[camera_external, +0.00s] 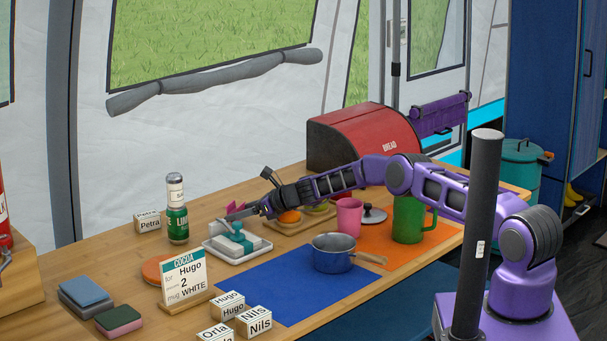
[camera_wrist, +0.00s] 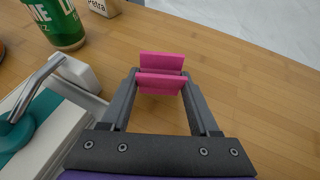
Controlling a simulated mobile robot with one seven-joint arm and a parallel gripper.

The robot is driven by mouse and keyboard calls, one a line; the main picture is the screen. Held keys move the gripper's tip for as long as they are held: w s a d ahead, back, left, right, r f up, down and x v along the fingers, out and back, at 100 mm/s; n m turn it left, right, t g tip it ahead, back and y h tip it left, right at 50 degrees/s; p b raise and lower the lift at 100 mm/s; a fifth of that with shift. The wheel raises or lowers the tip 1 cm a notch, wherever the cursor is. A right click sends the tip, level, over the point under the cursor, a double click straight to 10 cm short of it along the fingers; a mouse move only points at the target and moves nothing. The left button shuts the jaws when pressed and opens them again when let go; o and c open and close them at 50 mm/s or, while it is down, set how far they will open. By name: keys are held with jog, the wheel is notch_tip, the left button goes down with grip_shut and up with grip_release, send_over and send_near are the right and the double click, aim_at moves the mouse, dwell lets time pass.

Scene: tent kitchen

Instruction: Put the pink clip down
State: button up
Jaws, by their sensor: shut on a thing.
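The pink clip (camera_wrist: 162,84) is between the fingertips of my gripper (camera_wrist: 160,92) in the wrist view, with bare wood below it. My gripper is shut on it. In the outside view my gripper (camera_external: 246,211) reaches left across the table, over the far side of the white dish. The clip is a very small pink spot there (camera_external: 231,206). I cannot tell its exact height above the table.
Close by stand a white dish with a teal-handled piece (camera_external: 237,248), a green bottle (camera_external: 177,222) and a "Petra" block (camera_external: 147,222). A cocoa sign (camera_external: 184,280), a blue mat (camera_external: 290,303) and a blue pot (camera_external: 333,258) are nearer. Bare wood shows right in the wrist view (camera_wrist: 255,95).

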jog(key=shift+f, duration=0.3)
jog(key=shift+f, duration=0.25)
jog(key=o, duration=1.3)
jog(key=shift+f, duration=0.15)
jog(key=shift+r, duration=0.4)
jog(key=shift+d+r+p, duration=0.35)
jog(key=shift+d+p, duration=0.05)
jog(key=shift+d, duration=0.3)
jog(key=shift+s+v, duration=0.2)
jog(key=shift+v, duration=2.9)
jog(key=shift+a, duration=0.1)
